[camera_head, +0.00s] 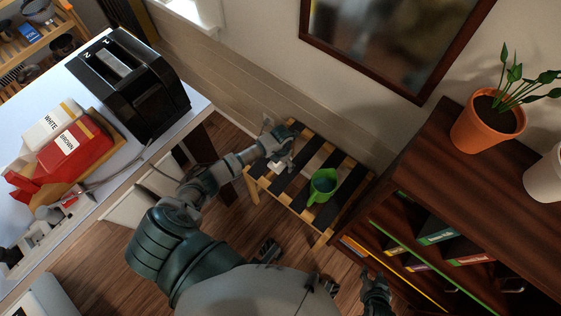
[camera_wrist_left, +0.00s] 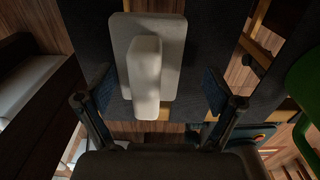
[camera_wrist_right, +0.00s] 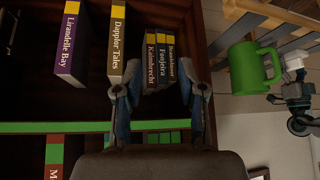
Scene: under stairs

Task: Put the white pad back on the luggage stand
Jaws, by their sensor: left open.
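The white pad (camera_wrist_left: 172,48) shows in the left wrist view as a pale, rounded plate with a raised block-like grip. It appears to lie over a dark strap of the luggage stand (camera_head: 264,188), which has a wooden frame and dark straps. My left gripper (camera_head: 280,148) is over the stand's left part in the head view. In the left wrist view its open fingers (camera_wrist_left: 158,90) are on either side of the pad's grip, with gaps on both sides. In the head view the gripper largely hides the pad. My right gripper (camera_wrist_right: 160,92) is open and empty near the bookshelf.
A green mug (camera_head: 323,184) stands on the stand, right of my left gripper. A dark wooden bookshelf (camera_head: 433,165) with books is at the right. A white table (camera_head: 85,200) with a black toaster (camera_head: 130,85) is at the left. Wooden floor shows between.

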